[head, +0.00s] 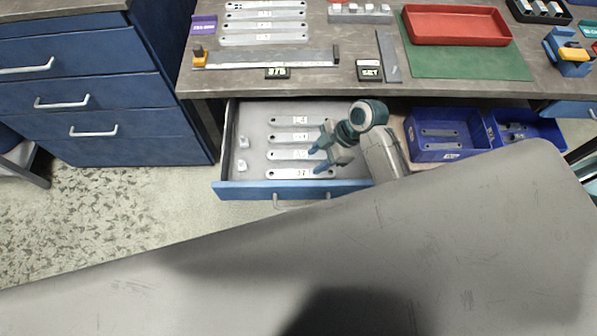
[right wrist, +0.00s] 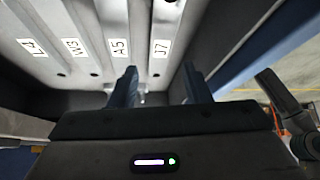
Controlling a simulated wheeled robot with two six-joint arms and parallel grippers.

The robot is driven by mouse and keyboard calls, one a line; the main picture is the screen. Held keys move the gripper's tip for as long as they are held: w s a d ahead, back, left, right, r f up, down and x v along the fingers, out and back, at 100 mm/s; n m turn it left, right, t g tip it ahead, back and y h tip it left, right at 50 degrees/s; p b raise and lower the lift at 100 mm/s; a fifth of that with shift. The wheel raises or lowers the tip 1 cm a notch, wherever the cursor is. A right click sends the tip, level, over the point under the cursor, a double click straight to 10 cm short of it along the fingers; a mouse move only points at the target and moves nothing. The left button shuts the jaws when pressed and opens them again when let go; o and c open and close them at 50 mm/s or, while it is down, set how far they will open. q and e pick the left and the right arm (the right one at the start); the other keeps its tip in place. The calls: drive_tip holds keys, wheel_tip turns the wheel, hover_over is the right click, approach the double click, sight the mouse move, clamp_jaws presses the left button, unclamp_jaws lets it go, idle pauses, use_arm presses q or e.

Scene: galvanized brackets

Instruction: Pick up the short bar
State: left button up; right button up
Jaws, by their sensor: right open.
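Several flat grey bars with white labels lie side by side in the open drawer (head: 228,160). They include the L4 bar (right wrist: 20,29), the W3 bar (right wrist: 60,25), the A5 bar (right wrist: 112,17) and the J7 bar (right wrist: 164,20). I cannot tell for certain which is the short bar; the right ends of some are hidden by my gripper in the head view. My right gripper (head: 315,160) is open and empty above the right end of the bars nearest the drawer front. In the right wrist view, its fingers (right wrist: 160,85) point toward the A5 and J7 bars. My left gripper is not in view.
Two small white blocks (head: 242,165) lie at the drawer's left. Blue bins (head: 438,155) with small parts stand right of my right arm. The bench top above holds a red tray (head: 457,25), a green mat (head: 470,65) and a long grey ruler-like fixture (head: 265,58).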

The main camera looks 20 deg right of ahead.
sight(303, 173)
drive_tip(key=shift+a+f, duration=0.4)
drive_tip(key=shift+f, duration=0.15)
drive_tip(key=p+x, duration=0.2)
drive_tip(key=x, duration=0.2)
drive_tip(key=shift+s+f, duration=0.15)
drive_tip(key=shift+f, duration=0.15)
drive_tip(key=shift+a+f, duration=0.1)
drive_tip(key=shift+f, duration=0.3)
drive_tip(key=shift+c, duration=0.2)
clamp_jaws()
